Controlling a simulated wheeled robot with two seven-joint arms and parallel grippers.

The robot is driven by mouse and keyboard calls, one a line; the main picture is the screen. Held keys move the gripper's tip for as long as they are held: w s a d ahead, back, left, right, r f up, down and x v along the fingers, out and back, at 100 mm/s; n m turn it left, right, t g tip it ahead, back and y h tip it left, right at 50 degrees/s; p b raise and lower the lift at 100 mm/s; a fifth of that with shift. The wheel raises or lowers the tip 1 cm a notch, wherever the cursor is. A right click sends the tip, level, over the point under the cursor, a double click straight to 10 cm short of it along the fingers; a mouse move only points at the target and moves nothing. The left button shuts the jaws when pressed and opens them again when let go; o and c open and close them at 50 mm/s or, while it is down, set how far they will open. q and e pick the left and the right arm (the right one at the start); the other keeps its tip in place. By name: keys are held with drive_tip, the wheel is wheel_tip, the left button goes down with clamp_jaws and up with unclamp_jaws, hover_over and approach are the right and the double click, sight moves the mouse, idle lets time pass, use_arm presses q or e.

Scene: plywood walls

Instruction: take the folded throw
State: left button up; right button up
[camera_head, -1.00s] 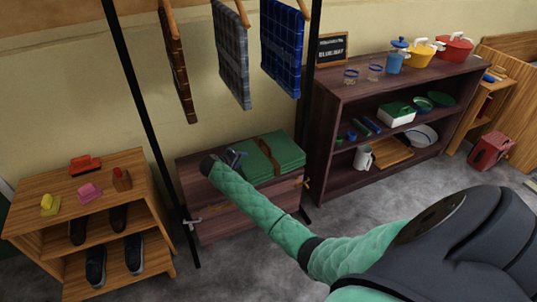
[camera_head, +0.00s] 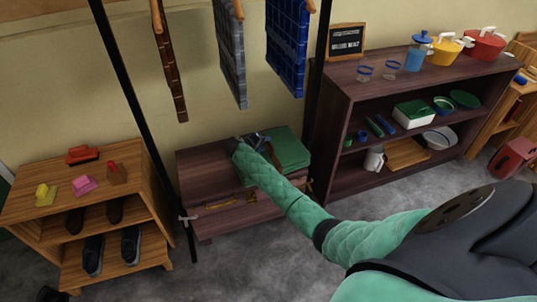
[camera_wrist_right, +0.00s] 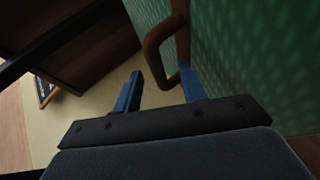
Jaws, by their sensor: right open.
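The folded throw is a green folded cloth (camera_head: 290,148) lying on top of the dark wooden chest (camera_head: 200,162). In the right wrist view the green cloth (camera_wrist_right: 245,60) fills the right side, with a brown strap handle (camera_wrist_right: 160,45) standing out from it. My right gripper (camera_head: 255,138) is at the throw's left part, and my arm hides some of the cloth. In the wrist view the blue fingers of the right gripper (camera_wrist_right: 162,85) are apart, with the handle loop near and partly between their tips. I cannot tell whether they touch it. My left gripper is not in view.
Hanging cloths, including a blue one (camera_head: 288,45), and a black rack post (camera_head: 150,130) stand close to the chest. A dark shelf (camera_head: 335,110) with pots and cups is at right. A wooden shoe rack (camera_head: 150,200) stands at left.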

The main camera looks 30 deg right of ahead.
sight(269, 143)
drive_tip(key=x, duration=0.3)
drive_tip(key=shift+d+r, duration=0.15)
drive_tip(key=shift+d, duration=0.1)
drive_tip(key=shift+w+d+f, duration=0.1)
drive_tip(key=shift+d+f, duration=0.15)
drive_tip(key=shift+d, duration=0.05)
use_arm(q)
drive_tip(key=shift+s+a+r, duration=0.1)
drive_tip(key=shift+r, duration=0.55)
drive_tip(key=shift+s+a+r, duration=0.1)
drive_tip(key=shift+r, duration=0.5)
use_arm(e)
clamp_jaws()
